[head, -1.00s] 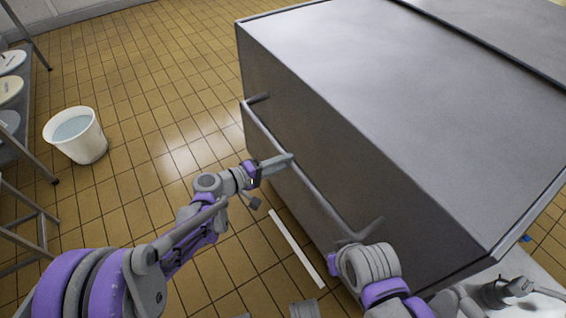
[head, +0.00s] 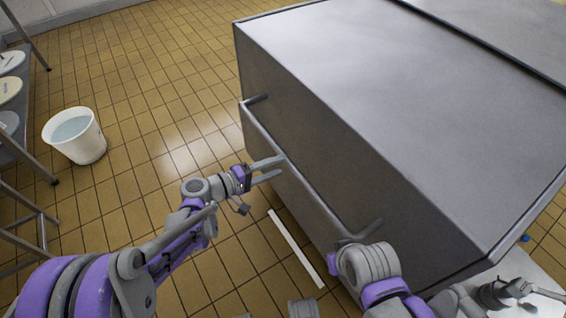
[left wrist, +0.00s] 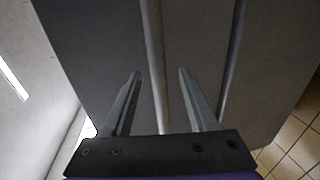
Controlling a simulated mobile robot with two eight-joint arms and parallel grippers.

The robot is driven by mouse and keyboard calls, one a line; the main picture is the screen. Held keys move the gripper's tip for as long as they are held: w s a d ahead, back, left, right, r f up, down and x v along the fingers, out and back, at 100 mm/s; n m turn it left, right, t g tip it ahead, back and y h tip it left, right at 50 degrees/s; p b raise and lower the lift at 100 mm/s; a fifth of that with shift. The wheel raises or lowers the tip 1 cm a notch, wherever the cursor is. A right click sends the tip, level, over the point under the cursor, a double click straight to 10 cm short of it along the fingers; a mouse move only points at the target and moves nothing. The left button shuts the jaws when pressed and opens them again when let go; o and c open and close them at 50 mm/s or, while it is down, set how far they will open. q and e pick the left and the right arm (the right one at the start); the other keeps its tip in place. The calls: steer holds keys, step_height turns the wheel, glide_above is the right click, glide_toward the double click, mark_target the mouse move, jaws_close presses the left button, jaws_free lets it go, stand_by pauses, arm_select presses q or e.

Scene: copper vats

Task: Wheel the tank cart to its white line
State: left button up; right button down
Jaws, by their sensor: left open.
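The tank cart is a large grey metal box (head: 400,110) filling the middle and right of the head view. Its push bar (head: 300,184) runs along its near-left side. My left gripper (head: 283,166) is open beside the bar, with its fingers pointing at it. In the left wrist view, the bar (left wrist: 153,50) lines up with the gap between the spread fingers (left wrist: 160,75); no grip on it shows. The white line (head: 296,249) lies on the floor below the bar.
A white bucket (head: 75,136) with bluish liquid stands on the tiles at left. A metal rack (head: 25,160) with round white items is at the far left edge. Tiled floor (head: 150,75) between bucket and cart is clear.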

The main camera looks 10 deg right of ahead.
arm_select(q)
steer(key=v, duration=0.7)
steer(key=shift+a+p, duration=0.2)
steer(key=shift+p, duration=0.15)
arm_select(e)
steer(key=shift+r, duration=0.55)
arm_select(q)
steer(key=shift+s, duration=0.15)
steer(key=s+a+f+m+g+y, duration=0.1)
steer(key=s+a+f+m+y, duration=0.1)
steer(key=s+a+y, duration=0.8)
steer(key=s+a+f+m+y, duration=0.15)
steer(key=s+a+y, duration=0.35)
steer(key=s+a, duration=0.65)
step_height(320, 180, up, 20)
steer(key=d+t+p, duration=0.1)
steer(key=d+p, duration=0.1)
steer(key=p, duration=1.6)
steer(key=shift+r, duration=0.15)
arm_select(e)
step_height(320, 180, up, 20)
steer(key=w+t, duration=0.1)
steer(key=shift+w+r, duration=0.15)
steer(key=shift+w, duration=0.25)
